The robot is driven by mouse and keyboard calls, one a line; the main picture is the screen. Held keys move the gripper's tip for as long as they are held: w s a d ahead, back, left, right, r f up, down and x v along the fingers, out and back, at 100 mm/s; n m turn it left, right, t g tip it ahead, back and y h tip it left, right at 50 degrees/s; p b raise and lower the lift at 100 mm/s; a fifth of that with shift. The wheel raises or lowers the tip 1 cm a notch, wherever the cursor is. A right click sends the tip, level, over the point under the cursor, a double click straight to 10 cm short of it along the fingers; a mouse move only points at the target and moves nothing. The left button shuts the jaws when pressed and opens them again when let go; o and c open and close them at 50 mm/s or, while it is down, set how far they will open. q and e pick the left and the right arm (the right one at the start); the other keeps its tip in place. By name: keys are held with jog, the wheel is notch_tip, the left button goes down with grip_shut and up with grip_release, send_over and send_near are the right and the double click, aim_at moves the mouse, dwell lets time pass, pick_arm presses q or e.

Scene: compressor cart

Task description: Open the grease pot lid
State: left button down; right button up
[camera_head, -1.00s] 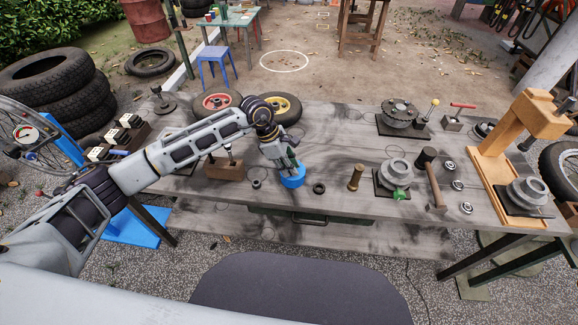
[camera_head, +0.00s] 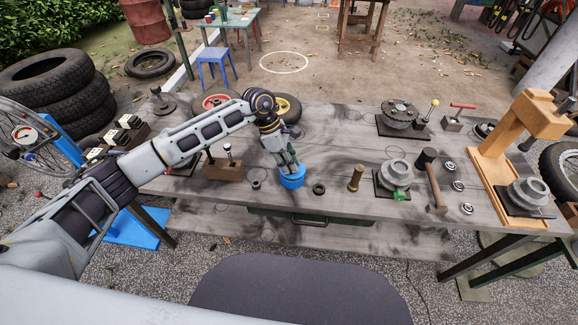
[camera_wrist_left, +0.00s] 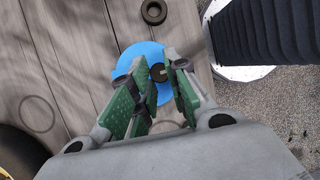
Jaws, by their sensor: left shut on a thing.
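The blue grease pot (camera_head: 292,181) stands upright on the grey wooden workbench (camera_head: 330,150), close to its front edge. In the left wrist view, its round blue lid (camera_wrist_left: 126,62) shows from above with a dark knob (camera_wrist_left: 158,73) at the middle. My left gripper (camera_head: 287,168) comes down onto the pot from above. Its green-padded fingers stand on either side of the knob and are shut on it; the fingers hide part of the lid. My right gripper is in neither view.
A black ring (camera_head: 319,188) lies just right of the pot, and a brass cylinder (camera_head: 356,177) stands farther right. A wooden block with upright tools (camera_head: 223,170) stands to the left. A hammer (camera_head: 432,180) and hubs lie at the right.

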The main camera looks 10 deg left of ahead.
pick_arm(q)
jog(key=shift+w+r+g+b, duration=0.35)
jog(key=shift+w+g, duration=0.1)
jog(key=shift+g, duration=0.15)
jog(key=shift+w+r+g, duration=0.15)
jog(key=shift+w+g, duration=0.05)
jog(key=shift+g, duration=0.2)
jog(key=shift+w+r+n+g+b, duration=0.3)
jog(key=shift+w+g+b, duration=0.15)
jog(key=shift+g+b, duration=0.35)
jog(key=shift+w, duration=0.1)
jog(key=shift+w+r+g+b, duration=0.25)
jog(key=shift+w+g+b, duration=0.15)
jog(key=shift+g+b, duration=0.55)
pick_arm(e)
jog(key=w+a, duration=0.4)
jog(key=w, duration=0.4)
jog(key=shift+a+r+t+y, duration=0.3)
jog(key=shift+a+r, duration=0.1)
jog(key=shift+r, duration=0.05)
